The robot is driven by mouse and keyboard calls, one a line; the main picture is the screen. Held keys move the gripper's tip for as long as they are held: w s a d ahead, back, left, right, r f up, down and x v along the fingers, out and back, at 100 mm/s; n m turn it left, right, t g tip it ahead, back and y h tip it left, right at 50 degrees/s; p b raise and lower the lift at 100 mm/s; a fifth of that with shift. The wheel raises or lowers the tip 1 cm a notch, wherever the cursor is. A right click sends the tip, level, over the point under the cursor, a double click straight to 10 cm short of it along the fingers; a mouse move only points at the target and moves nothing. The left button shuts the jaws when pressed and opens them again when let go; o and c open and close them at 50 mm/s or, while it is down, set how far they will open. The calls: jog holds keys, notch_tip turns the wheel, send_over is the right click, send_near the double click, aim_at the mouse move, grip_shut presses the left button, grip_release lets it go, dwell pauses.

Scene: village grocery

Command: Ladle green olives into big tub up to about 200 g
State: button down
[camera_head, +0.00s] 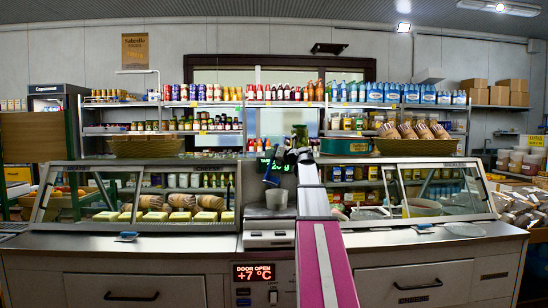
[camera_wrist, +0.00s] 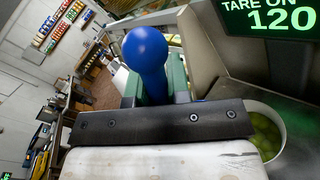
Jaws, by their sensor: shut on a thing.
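My gripper (camera_wrist: 156,88) is shut on a blue handle with a round end (camera_wrist: 146,48), seen close up in the wrist view; it looks like the ladle's handle. The ladle's bowl is hidden. A white tub (camera_wrist: 281,112) with green olives (camera_wrist: 264,138) inside is at the lower right of the wrist view, beside my gripper. A pale tub (camera_head: 277,200) stands on the scale (camera_head: 268,223) in the head view, just left of my arm. The scale's display (camera_wrist: 270,17) reads "TARE ON" and 120.
Glass display cases stand on both sides, the left one (camera_head: 140,205) holding cheeses and the right one (camera_head: 420,200) partly hidden by glare. Stocked shelves (camera_head: 205,132) line the back wall. The steel counter (camera_head: 180,243) is mostly clear in front. A panel reads "DOOR OPEN +7 °C".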

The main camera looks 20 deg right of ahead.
jog(key=shift+s+a+r+n, duration=0.15)
jog(key=shift+s+a+n, duration=0.55)
jog(key=shift+a+n, duration=0.35)
jog(key=shift+s+a+f+n, duration=0.2)
jog(key=shift+s+a+n, duration=0.2)
jog(key=shift+a+n, duration=0.4)
jog(key=shift+s+a+f+n, duration=0.2)
jog(key=shift+s+a+n, duration=0.2)
jog(key=shift+n, duration=0.65)
jog(key=s+d, duration=0.1)
jog(key=s, duration=1.7)
jog(key=shift+a, duration=0.15)
dwell(1.4)
